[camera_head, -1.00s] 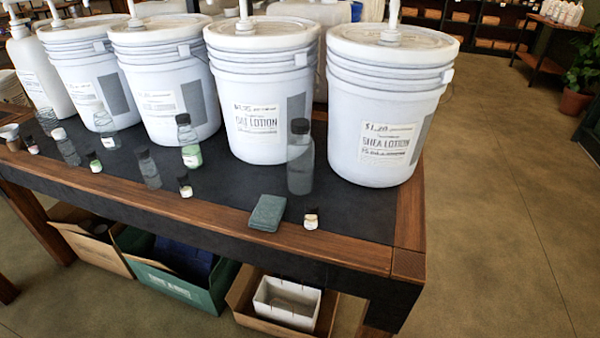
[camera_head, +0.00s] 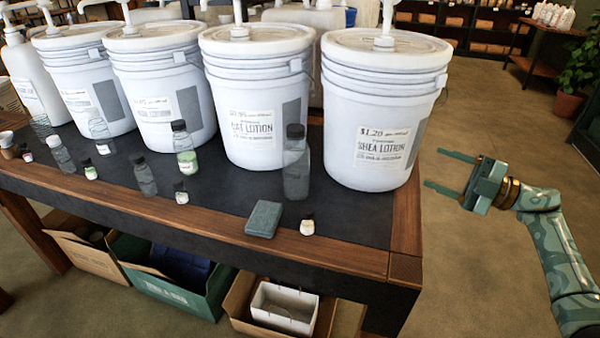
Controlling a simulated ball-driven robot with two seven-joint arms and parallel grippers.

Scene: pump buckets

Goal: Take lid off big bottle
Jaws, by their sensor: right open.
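The big bottle (camera_head: 296,172) is a tall clear bottle with a black lid (camera_head: 295,131). It stands upright on the dark table top in front of the white buckets, with its lid on. My right gripper (camera_head: 433,169) is open and empty in the air to the right of the table, beyond its right edge. Its two fingers point left, towards the shea lotion bucket (camera_head: 372,120). The gripper is well apart from the bottle. My left gripper is not in view.
Several white pump buckets line the back of the table (camera_head: 345,221). Several smaller bottles stand to the left. Boxes (camera_head: 170,283) sit below.

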